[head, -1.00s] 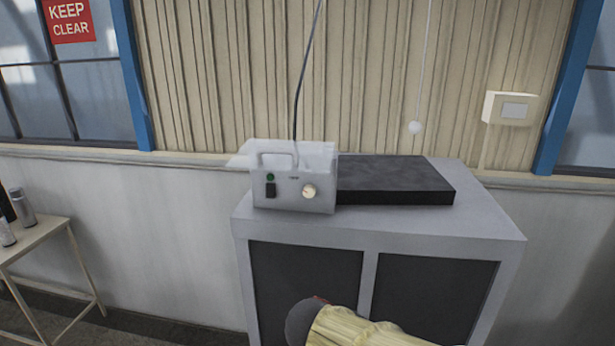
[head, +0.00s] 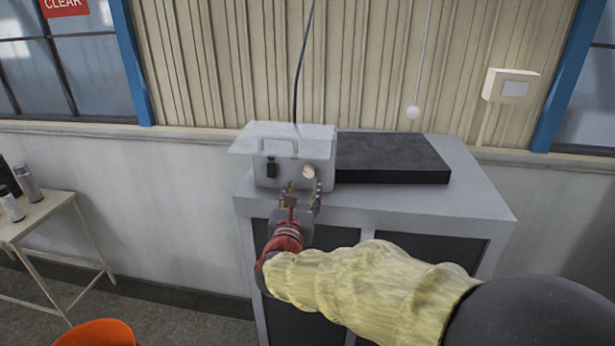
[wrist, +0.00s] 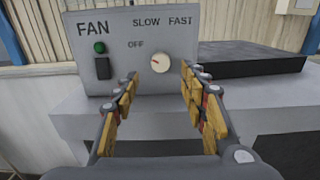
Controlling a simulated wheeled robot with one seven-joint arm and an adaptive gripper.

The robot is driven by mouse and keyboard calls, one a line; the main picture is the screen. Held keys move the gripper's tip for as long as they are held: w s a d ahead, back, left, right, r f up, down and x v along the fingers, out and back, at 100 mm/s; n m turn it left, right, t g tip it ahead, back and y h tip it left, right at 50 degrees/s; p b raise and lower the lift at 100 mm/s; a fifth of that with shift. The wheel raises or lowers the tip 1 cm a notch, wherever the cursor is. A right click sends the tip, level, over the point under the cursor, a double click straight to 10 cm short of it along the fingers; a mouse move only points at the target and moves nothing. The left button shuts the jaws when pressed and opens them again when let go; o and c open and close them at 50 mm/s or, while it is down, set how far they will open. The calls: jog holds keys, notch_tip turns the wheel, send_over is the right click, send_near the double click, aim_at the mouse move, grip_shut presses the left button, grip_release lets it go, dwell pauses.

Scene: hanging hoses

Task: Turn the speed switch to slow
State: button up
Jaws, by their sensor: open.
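The fan box (head: 285,181) is a pale grey control box with a carry handle, standing on the cabinet's left end. Its speed switch (wrist: 160,62) is a round cream knob, also visible in the head view (head: 309,172). OFF, SLOW and FAST are printed left to right around it. A small reddish mark on the knob seems to point up-left, towards OFF, but it is tiny. My gripper (wrist: 159,72) is open and empty, its fingers either side of the knob in the wrist view. In the head view my gripper (head: 302,188) is just in front of the box; contact cannot be told.
A green lamp (wrist: 100,47) and black rocker switch (wrist: 102,68) sit left of the knob. A dark slab (head: 390,158) lies right of the box on the grey cabinet (head: 485,205). A cord with a white ball (head: 413,112) hangs behind. A bottle table (head: 45,212) stands left.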

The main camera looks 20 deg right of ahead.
aim_at(308, 173)
jog(key=p+x, duration=0.1)
jog(key=x, duration=0.6)
jog(key=shift+c, duration=0.6)
grip_shut()
